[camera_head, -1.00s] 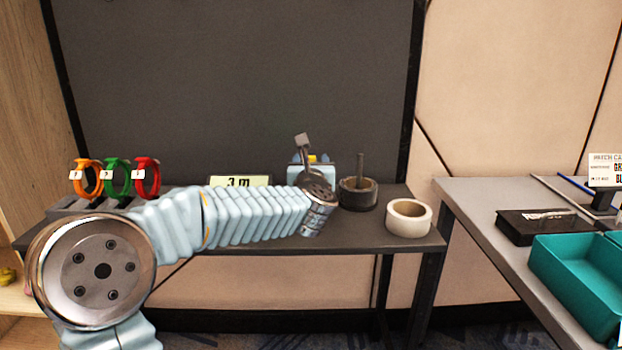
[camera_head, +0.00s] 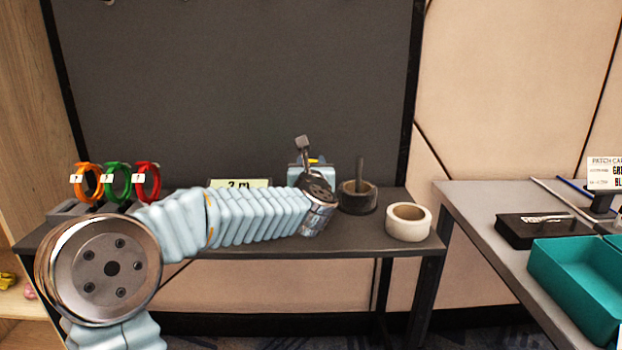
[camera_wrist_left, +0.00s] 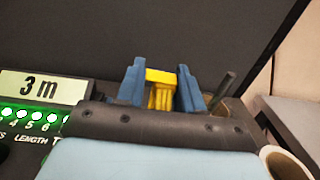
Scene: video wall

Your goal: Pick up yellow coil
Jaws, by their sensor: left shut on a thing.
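The yellow coil (camera_wrist_left: 160,88) is between the two blue fingers of my left gripper (camera_wrist_left: 161,90) in the left wrist view, and the fingers are shut on it. In the head view my left arm reaches in from the left. The left gripper (camera_head: 313,164) is mostly hidden behind my wrist there, with only a bit of yellow at its top. The coil's lower part is hidden by the gripper body. My right gripper is not in view.
Orange (camera_head: 87,182), green (camera_head: 117,182) and red (camera_head: 147,181) coils stand at the bench's left. A "3 m" display (camera_wrist_left: 42,88), a dark spindle (camera_head: 358,195) and a white roll (camera_head: 408,222) are near the gripper. A teal bin (camera_head: 575,285) sits on the right table.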

